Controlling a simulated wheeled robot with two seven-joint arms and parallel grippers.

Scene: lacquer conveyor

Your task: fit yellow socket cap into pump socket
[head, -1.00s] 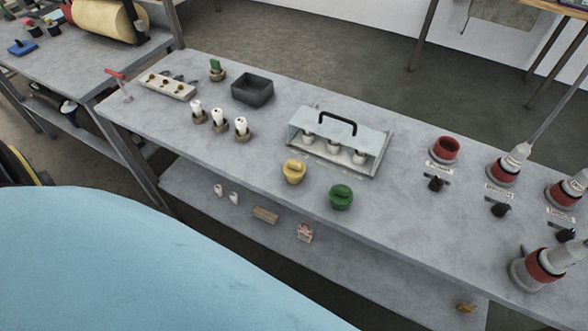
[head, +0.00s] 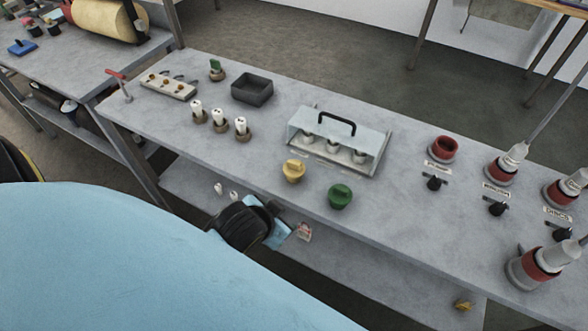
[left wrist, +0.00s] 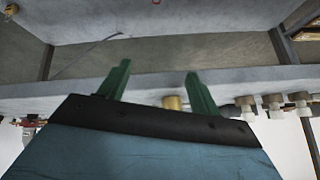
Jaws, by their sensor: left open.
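The yellow socket cap (head: 293,170) stands on the grey bench near its front edge, left of a green cap (head: 340,196). An open red-rimmed socket (head: 444,148) stands farther right; its label is too small to read surely, so I cannot confirm it is the pump socket. My left gripper (head: 265,222) is in front of the bench edge, below and left of the yellow cap and apart from it. In the left wrist view its two green fingers (left wrist: 157,75) are spread and empty, with the yellow cap (left wrist: 173,102) visible beyond, between them. My right gripper is not in view.
A clear-covered case with a black handle (head: 338,124) stands behind the caps. Several plugged red sockets (head: 502,165) and black knobs (head: 434,183) fill the right side. White-topped pieces (head: 219,120) and a dark tray (head: 252,88) stand left. A lower shelf (head: 350,270) runs beneath.

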